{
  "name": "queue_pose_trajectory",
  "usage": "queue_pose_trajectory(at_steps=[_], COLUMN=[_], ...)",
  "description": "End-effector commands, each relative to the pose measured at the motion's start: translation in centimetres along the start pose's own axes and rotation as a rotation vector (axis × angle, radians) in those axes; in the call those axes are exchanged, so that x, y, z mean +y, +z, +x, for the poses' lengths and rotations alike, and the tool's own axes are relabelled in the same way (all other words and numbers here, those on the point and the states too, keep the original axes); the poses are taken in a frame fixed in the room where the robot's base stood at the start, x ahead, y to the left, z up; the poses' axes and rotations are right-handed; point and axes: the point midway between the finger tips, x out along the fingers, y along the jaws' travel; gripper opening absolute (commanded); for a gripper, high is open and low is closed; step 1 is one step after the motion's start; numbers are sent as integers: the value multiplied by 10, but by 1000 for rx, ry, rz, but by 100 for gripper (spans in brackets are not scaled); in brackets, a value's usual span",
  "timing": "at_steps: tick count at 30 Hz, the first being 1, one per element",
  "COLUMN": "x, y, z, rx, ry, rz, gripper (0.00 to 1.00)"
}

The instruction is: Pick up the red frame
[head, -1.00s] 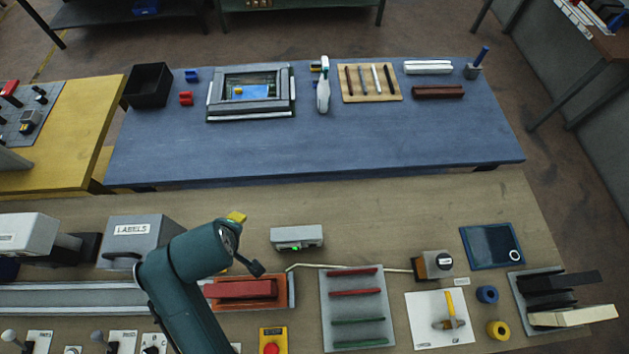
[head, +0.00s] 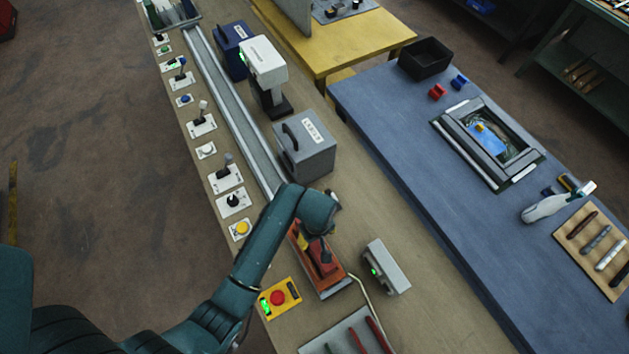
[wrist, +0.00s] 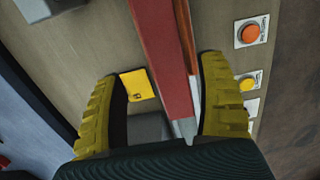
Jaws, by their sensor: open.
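A long red piece (head: 329,264), which I take to be the red frame, lies on an orange-red tray (head: 331,287) on the wooden bench in the head view. My gripper (head: 315,245) is above it and partly hides it. In the wrist view the red piece (wrist: 160,40) runs lengthwise between the two yellow fingers of my open gripper (wrist: 160,78). A gap shows on each side of it, so neither finger is seen touching it. The distance in height is hard to tell.
A grey labels box (head: 307,147) stands behind the arm, and a grey device with a green light (head: 386,267) is right of the tray. A yellow panel with a red button (head: 279,298) is in front. Red strips (head: 376,336) lie on a grey board nearby.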

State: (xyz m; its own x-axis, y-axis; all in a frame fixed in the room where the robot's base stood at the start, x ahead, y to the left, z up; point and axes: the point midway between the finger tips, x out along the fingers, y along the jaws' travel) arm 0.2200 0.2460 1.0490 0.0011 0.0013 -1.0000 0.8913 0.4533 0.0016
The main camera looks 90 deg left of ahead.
Motion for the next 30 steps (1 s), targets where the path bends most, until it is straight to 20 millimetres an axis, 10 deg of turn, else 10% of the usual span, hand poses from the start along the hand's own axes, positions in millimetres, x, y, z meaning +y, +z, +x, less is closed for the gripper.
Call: queue_pose_trajectory(at_steps=[16, 27, 30], x=[-8, -8, -8], y=[-2, -1, -1], z=[50, 50, 50], rx=[0, -1, -1], ry=[-1, -2, -2], rz=[0, 0, 0], gripper=[74, 5, 0])
